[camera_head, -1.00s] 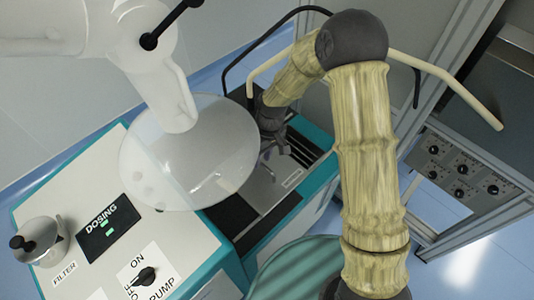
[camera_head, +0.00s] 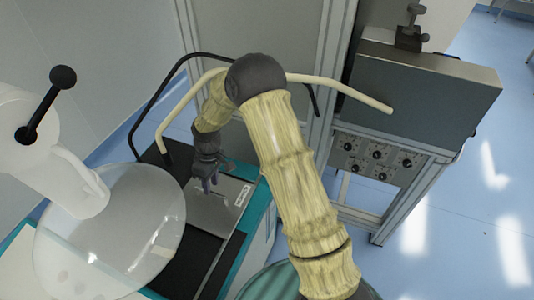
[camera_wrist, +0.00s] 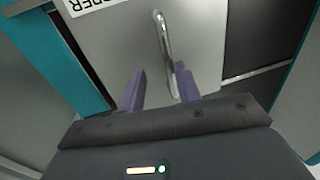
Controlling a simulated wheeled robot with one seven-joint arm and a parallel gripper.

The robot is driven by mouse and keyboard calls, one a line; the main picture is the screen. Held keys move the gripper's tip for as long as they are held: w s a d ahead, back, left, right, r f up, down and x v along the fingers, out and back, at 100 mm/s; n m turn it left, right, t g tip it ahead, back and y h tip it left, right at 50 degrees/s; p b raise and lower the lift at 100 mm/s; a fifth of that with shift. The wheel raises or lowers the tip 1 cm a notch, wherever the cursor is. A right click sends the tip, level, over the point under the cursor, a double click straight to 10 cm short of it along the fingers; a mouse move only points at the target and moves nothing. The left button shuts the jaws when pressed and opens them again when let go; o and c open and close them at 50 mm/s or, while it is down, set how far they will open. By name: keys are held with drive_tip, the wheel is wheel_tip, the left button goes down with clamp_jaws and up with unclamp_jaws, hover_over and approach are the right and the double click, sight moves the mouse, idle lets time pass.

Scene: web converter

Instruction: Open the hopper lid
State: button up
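The hopper lid (camera_head: 208,212) is a flat grey metal plate on top of the teal-edged machine, lying flat and closed as far as I can see. In the wrist view the lid (camera_wrist: 120,40) carries a slim, shiny metal handle (camera_wrist: 162,38) and a white label (camera_wrist: 82,5) ending in "PER". My gripper (camera_wrist: 160,68) is open, with its two purple fingers apart. The handle's near end reaches between the fingers, closer to the right one; I cannot tell if they touch. In the head view my gripper (camera_head: 209,184) is low over the lid and hides most of the handle.
A large translucent disc (camera_head: 110,232) on a white machine arm stands left of the lid. Black and cream bent tubes (camera_head: 180,105) rise behind my gripper. A grey cabinet (camera_head: 425,90) and a knob panel (camera_head: 375,157) stand right, with open blue floor beyond.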

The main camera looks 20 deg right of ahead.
sight(219, 188)
drive_tip(key=shift+w+d, duration=1)
drive_tip(key=shift+w, duration=0.2)
wheel_tip(219, 188, up, 17)
drive_tip(key=w+d, duration=0.2)
drive_tip(key=s+d+r+m+t+p, duration=0.1)
drive_tip(key=s+d+m, duration=0.3)
drive_tip(key=s, duration=0.4)
drive_tip(key=s+d+r+m+t+h+p, duration=0.1)
drive_tip(key=s+d+r+m+t+p, duration=0.1)
drive_tip(key=s+d+r+m+p, duration=0.2)
drive_tip(key=s+d, duration=0.3)
drive_tip(key=s, duration=0.1)
drive_tip(key=shift+s+t, duration=0.3)
drive_tip(key=shift+s, duration=0.05)
